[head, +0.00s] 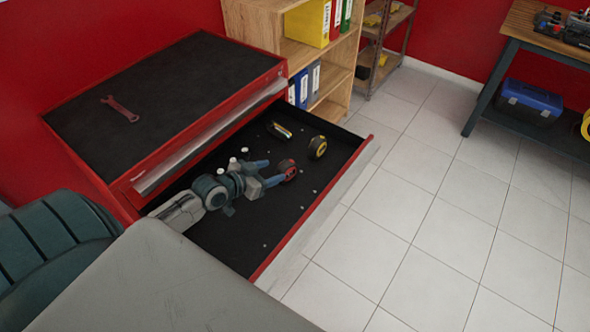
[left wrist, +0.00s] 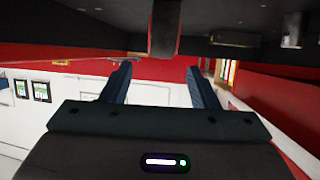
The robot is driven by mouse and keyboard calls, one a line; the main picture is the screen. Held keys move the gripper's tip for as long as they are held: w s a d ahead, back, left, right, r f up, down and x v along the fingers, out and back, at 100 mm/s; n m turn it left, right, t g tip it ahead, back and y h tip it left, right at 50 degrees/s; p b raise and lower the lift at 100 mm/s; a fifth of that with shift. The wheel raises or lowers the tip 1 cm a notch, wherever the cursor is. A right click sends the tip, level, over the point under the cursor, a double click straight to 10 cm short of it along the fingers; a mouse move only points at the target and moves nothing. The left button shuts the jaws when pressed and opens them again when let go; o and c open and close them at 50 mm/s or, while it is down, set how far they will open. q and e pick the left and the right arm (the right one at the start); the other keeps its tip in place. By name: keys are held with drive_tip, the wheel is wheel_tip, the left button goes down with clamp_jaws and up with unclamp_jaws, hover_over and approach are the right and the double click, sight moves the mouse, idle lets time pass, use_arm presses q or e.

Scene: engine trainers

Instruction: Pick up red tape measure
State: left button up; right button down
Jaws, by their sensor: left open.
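The red tape measure (head: 288,169) stands in the open drawer (head: 322,205), red with a dark face. My left gripper (head: 273,173) reaches into the drawer from the left. It is open, with its blue fingertips close to the tape measure's near side; I cannot tell whether they touch it. In the left wrist view, which looks upside down, the open fingers (left wrist: 159,68) show apart. A dark, red-edged thing, apparently the red tape measure (left wrist: 165,28), lies ahead, roughly centred between them. My right gripper is out of view.
A yellow-and-black tape measure (head: 317,147) and a small yellowish tool (head: 280,131) lie beyond in the drawer. Small white items (head: 233,163) stand beside my left wrist. A red wrench (head: 121,108) lies on the cabinet top (head: 190,80). A wooden shelf (head: 262,22) stands behind.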

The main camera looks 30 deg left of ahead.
sight(291, 164)
use_arm(q)
drive_tip(key=shift+w, duration=0.35)
drive_tip(key=x, duration=0.3)
drive_tip(key=shift+d+f, duration=0.1)
drive_tip(key=shift+w+f, duration=0.15)
drive_tip(key=shift+w, duration=0.2)
drive_tip(key=shift+w+d+f, duration=0.1)
drive_tip(key=shift+w, duration=0.15)
drive_tip(key=p+x, duration=0.1)
drive_tip(key=x, duration=0.3)
drive_tip(key=shift+f, duration=0.2)
drive_tip(key=shift+w+f, duration=0.15)
drive_tip(key=shift+w, duration=0.1)
drive_tip(key=shift+c, duration=0.2)
drive_tip(key=c, duration=0.7)
clamp_jaws()
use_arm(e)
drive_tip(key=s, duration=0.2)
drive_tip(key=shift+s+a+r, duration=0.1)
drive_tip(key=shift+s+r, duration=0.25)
